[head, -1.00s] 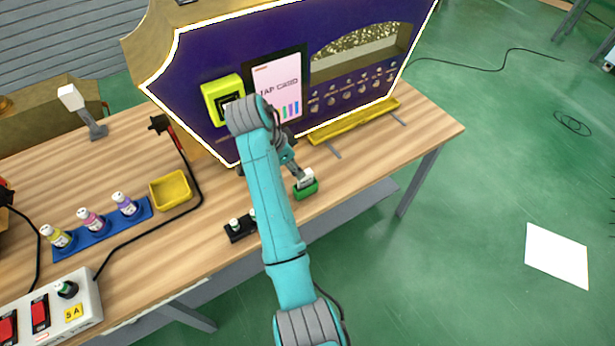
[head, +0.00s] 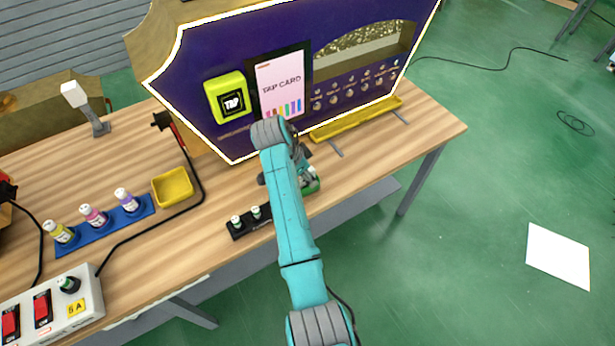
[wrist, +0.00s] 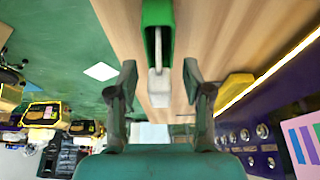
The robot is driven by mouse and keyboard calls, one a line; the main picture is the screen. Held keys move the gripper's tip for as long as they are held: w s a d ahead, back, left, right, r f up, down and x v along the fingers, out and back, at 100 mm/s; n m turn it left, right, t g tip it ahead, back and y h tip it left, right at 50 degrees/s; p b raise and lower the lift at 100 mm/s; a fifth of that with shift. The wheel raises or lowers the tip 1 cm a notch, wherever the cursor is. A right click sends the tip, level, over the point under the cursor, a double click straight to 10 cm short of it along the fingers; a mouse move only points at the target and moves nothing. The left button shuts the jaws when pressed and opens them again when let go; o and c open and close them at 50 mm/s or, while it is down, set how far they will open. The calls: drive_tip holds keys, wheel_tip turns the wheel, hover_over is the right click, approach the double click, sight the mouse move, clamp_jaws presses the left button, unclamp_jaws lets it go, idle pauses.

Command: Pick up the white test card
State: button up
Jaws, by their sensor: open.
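The white test card (wrist: 158,84) stands in a green holder (wrist: 150,14) near the table's front edge. In the wrist view the card's pale end shows between my two fingers, with a gap on each side. My gripper (wrist: 159,72) is open and holds nothing. In the head view the green holder (head: 312,187) is partly hidden behind my arm, and the card cannot be made out there. My gripper (head: 304,172) is low over the table at the holder, mostly hidden by my arm.
The purple vending machine with a yellow TAP reader (head: 226,99) stands behind, its yellow tray (head: 357,120) at right. A black rack (head: 248,223) with small bottles is left of the holder. A yellow bin (head: 172,187) and blue bottle rack (head: 97,228) are farther left.

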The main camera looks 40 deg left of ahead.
clamp_jaws()
drive_tip(key=shift+r, duration=0.1)
